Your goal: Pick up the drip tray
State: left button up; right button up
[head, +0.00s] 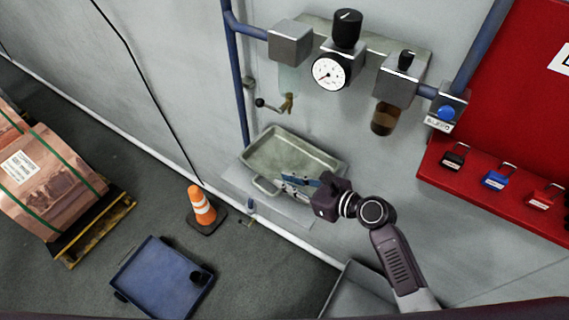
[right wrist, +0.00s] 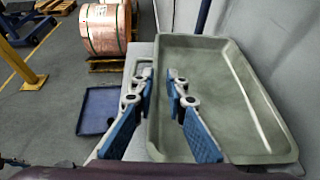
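The drip tray (head: 290,150) is a shallow grey-green rectangular pan on a small wall shelf, below the regulator unit. It has a loop handle (head: 264,187) on its near side. The tray fills the right half of the right wrist view (right wrist: 225,95). My right gripper (head: 290,183) is at the tray's near rim, to the right of the handle. In the right wrist view its blue-padded fingers (right wrist: 162,85) are apart, one outside the rim and one over the tray's inside. I cannot tell whether either touches it. My left gripper is not in view.
Above the tray hang a gauge (head: 330,72), a brass drain valve (head: 287,103) and a brown bowl (head: 384,118). A red lock board (head: 515,120) is at right.

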aim_at(272, 179)
jog(key=shift+s+f+x, duration=0.1)
jog(key=shift+f+x, duration=0.1)
jog(key=shift+x, duration=1.35)
jog(key=shift+s+f+x, duration=0.15)
jog(key=shift+x, duration=1.4)
jog(key=shift+c, duration=0.7)
grip_shut()
jog(key=shift+p, duration=0.3)
